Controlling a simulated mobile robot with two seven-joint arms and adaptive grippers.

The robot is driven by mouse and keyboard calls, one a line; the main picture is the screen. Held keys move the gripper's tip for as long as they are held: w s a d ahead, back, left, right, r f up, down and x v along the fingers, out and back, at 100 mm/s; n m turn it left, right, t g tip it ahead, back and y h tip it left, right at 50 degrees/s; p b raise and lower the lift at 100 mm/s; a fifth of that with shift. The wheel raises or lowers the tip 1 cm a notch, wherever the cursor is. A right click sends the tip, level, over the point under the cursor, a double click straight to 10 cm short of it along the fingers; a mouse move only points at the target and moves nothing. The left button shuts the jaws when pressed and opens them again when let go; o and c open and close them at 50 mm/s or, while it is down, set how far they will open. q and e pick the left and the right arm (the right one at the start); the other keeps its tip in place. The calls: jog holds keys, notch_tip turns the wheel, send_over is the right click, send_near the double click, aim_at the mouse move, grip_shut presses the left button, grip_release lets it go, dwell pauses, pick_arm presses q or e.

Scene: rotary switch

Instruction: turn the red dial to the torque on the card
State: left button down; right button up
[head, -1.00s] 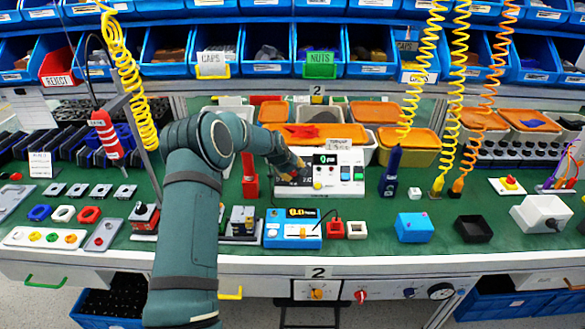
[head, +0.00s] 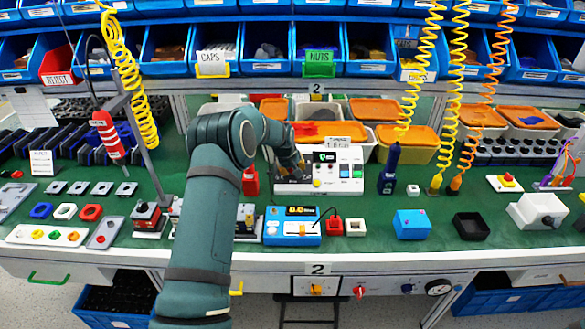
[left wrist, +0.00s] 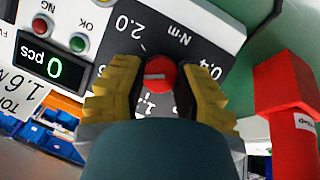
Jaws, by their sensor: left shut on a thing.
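The red dial (left wrist: 161,74) sits on a dark scale panel (left wrist: 185,45) in the left wrist view, with 2.0, 0.4 and N·m printed around it. A pale line on its face lies nearly level in that picture. My left gripper (left wrist: 158,82) has its yellow fingers on both sides of the dial, shut on it. In the head view the gripper (head: 298,168) is at the left part of the white control box (head: 338,163) and hides the dial. The torque card (head: 338,143) stands on the box; its partly cut-off text shows 1.6 in the left wrist view (left wrist: 20,88).
A red block-shaped tool (left wrist: 290,105) stands close beside the gripper in the left wrist view. A blue meter (head: 292,226) stands in front of the box. Lidded tubs (head: 408,136) stand behind.

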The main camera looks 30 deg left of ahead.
pick_arm(q)
jog(key=shift+d+f, duration=0.15)
jog(key=c, duration=0.6)
grip_release()
jog(key=v, duration=1.2)
